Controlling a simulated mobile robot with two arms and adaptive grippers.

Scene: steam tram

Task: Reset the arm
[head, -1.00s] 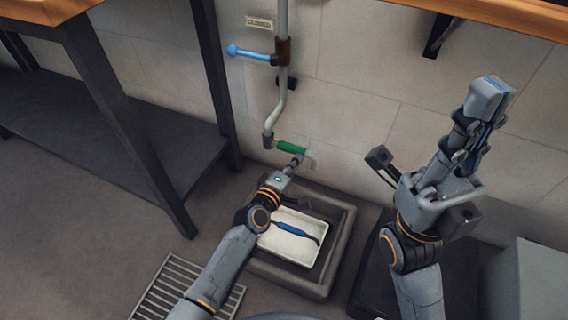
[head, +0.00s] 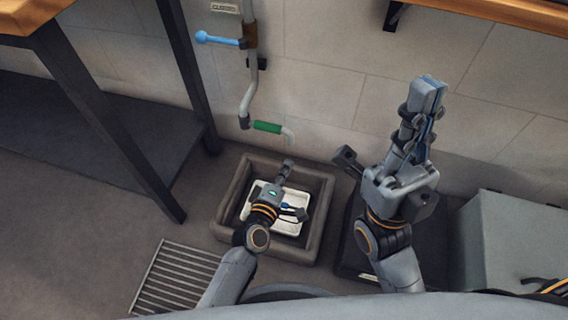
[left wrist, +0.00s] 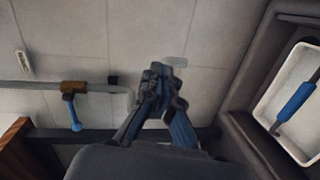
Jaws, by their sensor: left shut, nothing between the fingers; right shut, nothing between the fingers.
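My left gripper (head: 287,166) is shut and empty over the dark basin, below and apart from the green grip (head: 267,127) on the pipe. In the left wrist view its closed fingers (left wrist: 165,72) point at the wall, and the green grip does not show. My right gripper (head: 429,88) is shut and empty, pointing up in front of the wall at the right. A white tray (head: 287,227) lies in the basin, partly hidden by my left wrist. A blue-handled tool (left wrist: 295,101) lies in the tray.
The dark basin's rim (head: 231,197) surrounds the tray. A blue lever (head: 217,39) sticks out from the wall pipe (head: 249,90). A floor grate (head: 178,275) lies at lower left. A dark shelf (head: 70,130) stands left and a grey box (head: 510,240) right.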

